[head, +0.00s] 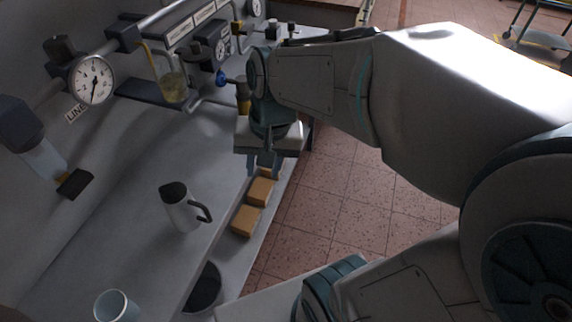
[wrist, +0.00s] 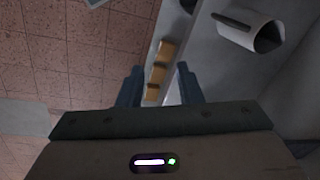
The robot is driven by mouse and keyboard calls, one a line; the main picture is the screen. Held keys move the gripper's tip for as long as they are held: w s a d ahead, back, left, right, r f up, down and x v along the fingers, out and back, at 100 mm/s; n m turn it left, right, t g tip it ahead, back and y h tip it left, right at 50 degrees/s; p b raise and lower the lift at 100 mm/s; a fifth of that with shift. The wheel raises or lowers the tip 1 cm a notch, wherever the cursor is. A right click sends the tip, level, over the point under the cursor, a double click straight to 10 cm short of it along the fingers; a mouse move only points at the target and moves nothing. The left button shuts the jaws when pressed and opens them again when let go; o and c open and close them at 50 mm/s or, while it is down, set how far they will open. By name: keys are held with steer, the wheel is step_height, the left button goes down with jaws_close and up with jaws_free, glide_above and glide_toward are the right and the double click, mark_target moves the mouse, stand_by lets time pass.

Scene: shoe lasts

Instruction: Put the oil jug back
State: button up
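The jug (head: 180,210) is pale metal with a dark mouth and a dark handle. It stands upright on the grey counter (head: 135,175), its handle towards the lower right. The jug also shows in the wrist view (wrist: 238,34), at the upper right, apart from my fingers. My gripper (head: 264,162) is over the counter's edge, farther back than the jug and to its right. In the wrist view my gripper (wrist: 159,84) has its two fingers spread, with nothing held between them. Its fingertips are partly hidden in the head view.
Several tan blocks (head: 246,220) line the counter's edge below my gripper. A dark round item (head: 203,287) and a pale blue cup (head: 116,306) are nearer. Gauges (head: 92,80), pipes and a glass vessel (head: 173,88) line the wall. Tiled floor (head: 340,205) is right.

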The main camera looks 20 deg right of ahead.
steer(key=s+d+n+t, duration=0.1)
steer(key=d+n, duration=0.1)
steer(key=s+d+n+t+h, duration=0.1)
steer(key=s+d, duration=0.1)
steer(key=shift+s+n+h, duration=0.25)
steer(key=shift+n+h, duration=0.05)
steer(key=shift+n, duration=0.1)
stand_by(0.9)
